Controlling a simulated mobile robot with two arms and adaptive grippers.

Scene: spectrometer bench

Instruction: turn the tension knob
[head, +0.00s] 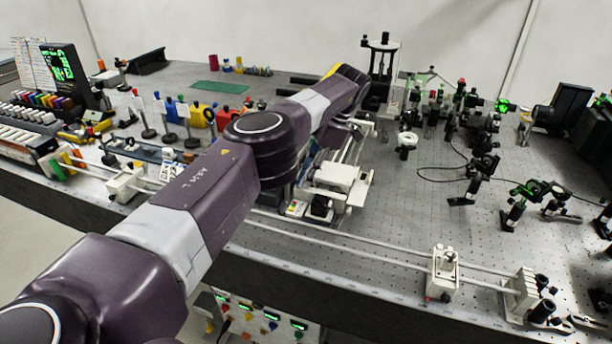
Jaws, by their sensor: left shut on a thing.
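My left arm comes in from the lower left and crosses the bench. My right gripper is not in view.
Two long rails (380,254) run along the bench's front edge, with a white slider (444,272) and an end block (522,292). Optical mounts (482,165) crowd the right. A dark frame with posts (381,70) stands behind my wrist. Perforated bench surface (390,210) is clear right of the carriage.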

